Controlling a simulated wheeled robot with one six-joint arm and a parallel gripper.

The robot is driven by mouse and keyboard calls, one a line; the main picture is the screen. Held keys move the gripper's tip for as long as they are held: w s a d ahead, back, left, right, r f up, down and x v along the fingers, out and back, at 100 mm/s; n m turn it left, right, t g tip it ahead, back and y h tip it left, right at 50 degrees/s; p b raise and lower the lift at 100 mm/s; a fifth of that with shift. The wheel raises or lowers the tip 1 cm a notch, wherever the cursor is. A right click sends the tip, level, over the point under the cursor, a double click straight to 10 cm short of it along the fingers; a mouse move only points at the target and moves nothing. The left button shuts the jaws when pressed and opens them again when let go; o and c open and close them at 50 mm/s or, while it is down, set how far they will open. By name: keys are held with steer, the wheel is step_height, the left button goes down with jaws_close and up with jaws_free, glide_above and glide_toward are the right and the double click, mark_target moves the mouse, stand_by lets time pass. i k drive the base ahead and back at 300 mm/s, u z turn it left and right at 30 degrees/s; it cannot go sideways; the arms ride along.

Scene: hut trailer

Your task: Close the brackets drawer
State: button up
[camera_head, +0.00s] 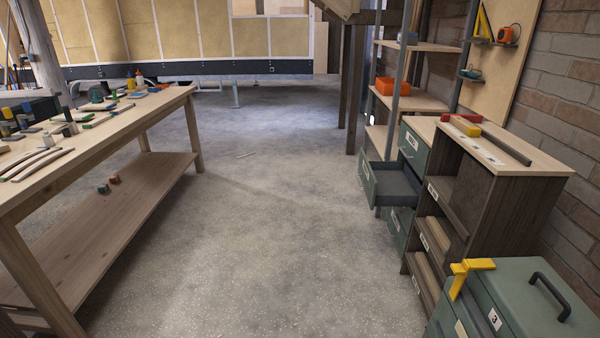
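A green drawer unit (416,146) stands on the right, between a shelf rack and a brown wooden cabinet. Its middle drawer (368,185) is pulled out to the left into the aisle. The grey inside of this drawer shows and looks empty. The drawer above and the drawer below (400,228) look shut. Labels on the fronts are too small to read, so I cannot confirm which one says brackets. My gripper is not in view.
A wooden workbench (165,105) with tools and a low shelf runs along the left. The brown cabinet (534,190) and a green toolbox (527,288) with a yellow piece (460,278) stand at front right.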

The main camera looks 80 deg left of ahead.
mark_target(385, 182)
steer(key=u, duration=2.3)
